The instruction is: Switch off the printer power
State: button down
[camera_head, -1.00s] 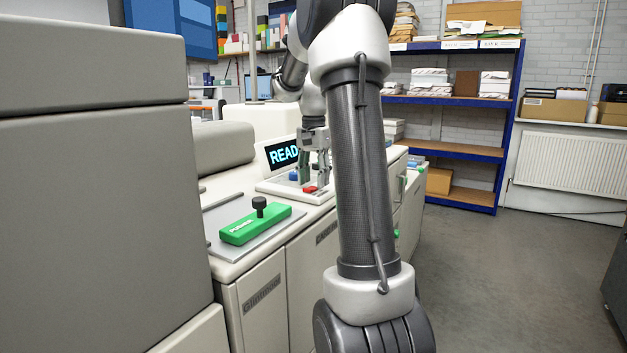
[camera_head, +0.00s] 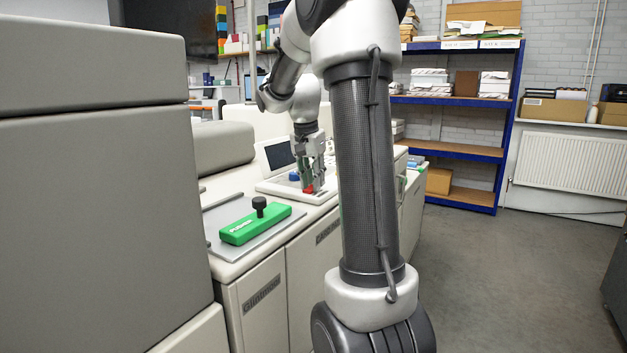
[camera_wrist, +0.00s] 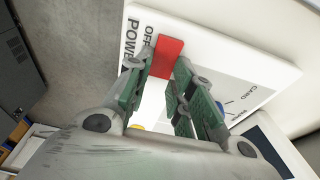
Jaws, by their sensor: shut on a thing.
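The red power switch (camera_head: 308,189) is on the white control panel (camera_head: 270,188) of the printer (camera_head: 295,250). In the wrist view the red switch (camera_wrist: 170,50) is beside the printed words OFF and POWER. My gripper (camera_head: 313,187) is down at the panel, with its fingers on either side of the switch and shut on it. In the wrist view the fingertips (camera_wrist: 166,64) hide part of its sides. The printer's tilted display (camera_head: 280,154) is dark.
A green block marked PUSHER (camera_head: 256,222) with a black knob lies on a grey plate left of the panel. A blue control (camera_head: 294,176) is close to my gripper. A large grey cabinet (camera_head: 95,200) fills the left. The floor at right (camera_head: 510,275) is clear.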

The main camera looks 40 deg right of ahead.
aim_at(306, 190)
jog(key=shift+h, duration=0.3)
jog(key=c, duration=1.2)
grip_release()
jog(key=shift+c, duration=0.2)
jog(key=v, duration=1.2)
jog(key=shift+s, duration=0.15)
